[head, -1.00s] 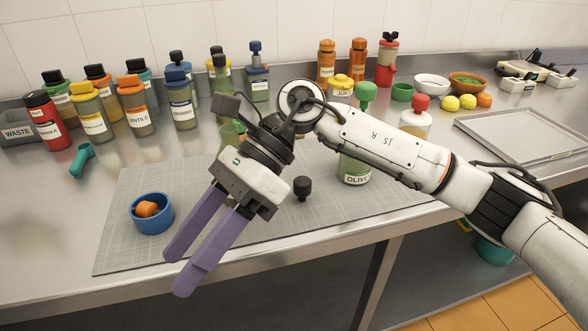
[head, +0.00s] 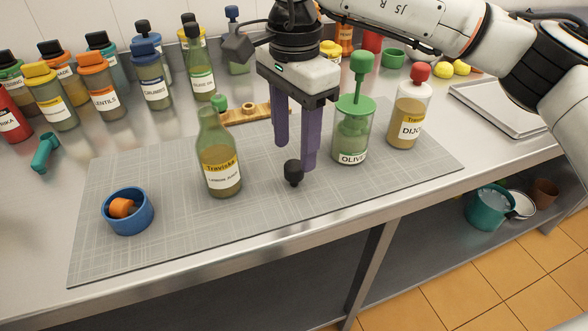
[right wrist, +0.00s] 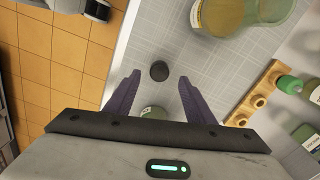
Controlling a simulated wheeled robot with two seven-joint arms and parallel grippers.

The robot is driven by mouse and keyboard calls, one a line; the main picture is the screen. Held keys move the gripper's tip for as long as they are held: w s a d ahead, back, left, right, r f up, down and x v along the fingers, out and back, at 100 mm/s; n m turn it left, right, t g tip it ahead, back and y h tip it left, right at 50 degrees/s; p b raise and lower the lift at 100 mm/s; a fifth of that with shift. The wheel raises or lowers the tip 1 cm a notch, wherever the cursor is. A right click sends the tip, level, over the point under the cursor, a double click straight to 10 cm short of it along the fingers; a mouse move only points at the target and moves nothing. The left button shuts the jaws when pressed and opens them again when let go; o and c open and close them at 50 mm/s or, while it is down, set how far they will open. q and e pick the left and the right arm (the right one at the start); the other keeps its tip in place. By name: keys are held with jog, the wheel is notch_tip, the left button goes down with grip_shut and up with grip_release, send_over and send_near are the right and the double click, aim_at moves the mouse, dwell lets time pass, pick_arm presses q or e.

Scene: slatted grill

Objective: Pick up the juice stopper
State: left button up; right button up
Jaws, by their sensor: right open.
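A small black stopper (head: 293,172) stands on the grey cutting mat (head: 250,230). My right gripper (head: 296,157) points down above it, with its two purple fingers apart and nothing held between them. In the right wrist view the black stopper (right wrist: 159,71) shows between the tips of the open fingers (right wrist: 160,78). A green bottle (head: 219,165) with a yellow label stands open-topped to the left of the gripper. My left gripper is out of view.
The olive jar (head: 352,130) stands close to the right of the fingers, and the Dijon bottle (head: 408,110) beyond it. A blue bowl (head: 128,222) with an orange piece is on the mat's left. A wooden holder (head: 250,113) lies behind the bottle. The mat's front is clear.

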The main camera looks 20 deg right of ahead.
aim_at(295, 165)
notch_tip(295, 165, down, 4)
jog(key=shift+s+r, duration=0.1)
jog(key=shift+f, duration=0.4)
jog(key=shift+c, duration=0.4)
jog(key=c, duration=1.1)
jog(key=shift+o, duration=0.2)
jog(key=shift+r, duration=0.15)
notch_tip(295, 165, up, 10)
